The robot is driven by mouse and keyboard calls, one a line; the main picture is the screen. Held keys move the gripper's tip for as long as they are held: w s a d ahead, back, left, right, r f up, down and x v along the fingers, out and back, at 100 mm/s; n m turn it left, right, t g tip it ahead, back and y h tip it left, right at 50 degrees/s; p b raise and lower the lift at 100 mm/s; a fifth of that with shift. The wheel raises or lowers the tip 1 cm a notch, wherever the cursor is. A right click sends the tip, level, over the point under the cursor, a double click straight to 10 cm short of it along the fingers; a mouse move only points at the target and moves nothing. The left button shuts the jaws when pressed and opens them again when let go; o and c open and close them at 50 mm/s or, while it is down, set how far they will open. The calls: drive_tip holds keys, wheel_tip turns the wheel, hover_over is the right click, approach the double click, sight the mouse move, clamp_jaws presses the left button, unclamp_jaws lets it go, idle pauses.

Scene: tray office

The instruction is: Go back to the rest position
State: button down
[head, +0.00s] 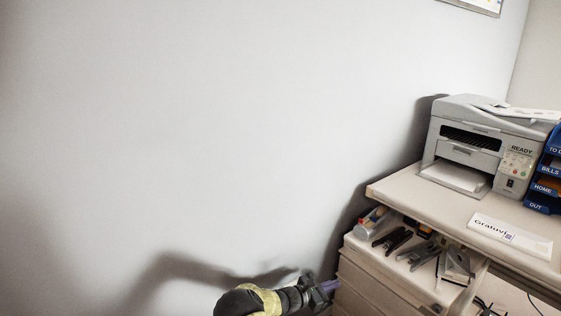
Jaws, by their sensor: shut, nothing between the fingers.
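My gripper (328,287) shows at the bottom of the head view, at the end of my dark arm with a yellow band. Its jaws are shut and empty. It is in front of the pale wall, by the left side of the drawer cabinet (385,284). I cannot tell whether it touches the cabinet. The rest of my arm is cut off by the bottom edge.
A desk (400,190) at the right holds a printer (480,145), blue labelled trays (545,170) and a white sign (510,236). Staplers (392,239) and other tools lie on the cabinet top below the desk. The wall on the left is bare.

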drive_tip(key=s+d+r+m+g+y, duration=0.2)
drive_tip(key=s+r+m+g+y, duration=0.15)
drive_tip(key=s+m, duration=0.3)
drive_tip(key=s+d+r+m+g+y, duration=0.25)
drive_tip(key=s+m+g, duration=0.2)
drive_tip(key=s, duration=0.35)
drive_tip(key=s+a+r+m+t+y, duration=0.2)
drive_tip(key=s+a+r+m+y, duration=0.3)
drive_tip(key=s, duration=0.4)
drive_tip(key=s+a+r+m+t+y, duration=0.2)
drive_tip(key=s+r+m+y, duration=0.2)
drive_tip(key=s+r+m, duration=0.35)
wheel_tip(320, 180, up, 38)
drive_tip(key=s+n+p, duration=0.1)
drive_tip(key=p, duration=3.7)
drive_tip(key=shift+s+n+g+p, duration=0.25)
drive_tip(key=shift+n+g+p, duration=0.05)
drive_tip(key=shift+n+p, duration=0.1)
drive_tip(key=shift+a, duration=0.1)
